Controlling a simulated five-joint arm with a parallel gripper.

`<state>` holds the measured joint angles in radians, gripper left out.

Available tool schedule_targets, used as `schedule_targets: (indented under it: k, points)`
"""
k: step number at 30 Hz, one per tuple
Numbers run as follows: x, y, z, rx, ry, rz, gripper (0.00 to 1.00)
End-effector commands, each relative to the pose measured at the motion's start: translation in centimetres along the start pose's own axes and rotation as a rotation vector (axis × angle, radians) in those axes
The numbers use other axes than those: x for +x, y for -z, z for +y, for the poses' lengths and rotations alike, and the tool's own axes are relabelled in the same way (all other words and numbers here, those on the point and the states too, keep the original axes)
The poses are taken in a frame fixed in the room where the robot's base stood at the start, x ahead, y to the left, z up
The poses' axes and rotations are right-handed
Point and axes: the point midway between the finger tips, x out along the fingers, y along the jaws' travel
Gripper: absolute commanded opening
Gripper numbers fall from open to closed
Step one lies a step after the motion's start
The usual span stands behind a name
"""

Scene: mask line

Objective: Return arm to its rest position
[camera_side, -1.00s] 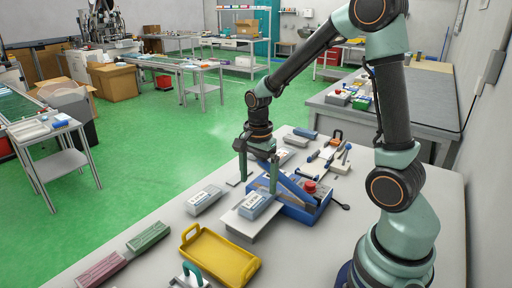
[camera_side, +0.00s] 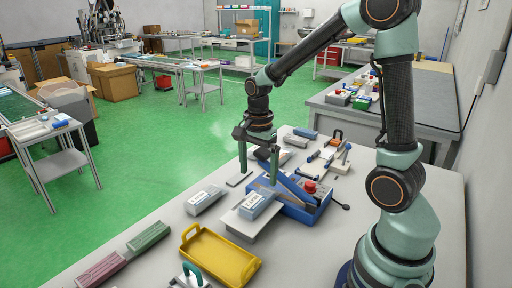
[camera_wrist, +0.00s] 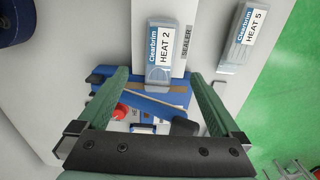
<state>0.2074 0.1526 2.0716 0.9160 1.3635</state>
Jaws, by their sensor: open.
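My gripper (camera_side: 259,158) is open and empty above the blue sealer (camera_side: 296,211), with its fingers apart. The same pack (camera_side: 258,204) lies on the sealer's light plate (camera_side: 243,224) in the side view. The sealer has a red knob (camera_side: 310,187) and a blue lever arm. A second pack, HEAT 5 (camera_wrist: 243,38), lies flat on the table beside the sealer and also shows in the side view (camera_side: 203,200).
A yellow tray (camera_side: 219,258) stands at the front. A green pack (camera_side: 148,237) and a pink pack (camera_side: 101,269) lie at the front left. Tools and a clamp fixture (camera_side: 329,158) are behind the sealer. The table's left edge borders green floor.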

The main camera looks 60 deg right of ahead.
Motion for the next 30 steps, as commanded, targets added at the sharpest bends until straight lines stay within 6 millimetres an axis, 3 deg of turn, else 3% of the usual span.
schedule_targets:
  k: [5,8,18,24,30]
  points:
    - [-1.0,-0.4,0.1,-0.076,0.027,0.006,1.00]
    - [-2.7,-1.3,0.5,-0.226,0.076,0.022,1.00]
    - [-8.9,-5.1,3.6,-0.975,0.280,0.177,1.00]
    - [-10.7,-6.7,5.5,-1.341,0.357,0.304,1.00]
    - [-11.3,-7.3,6.4,-1.517,0.384,0.377,1.00]
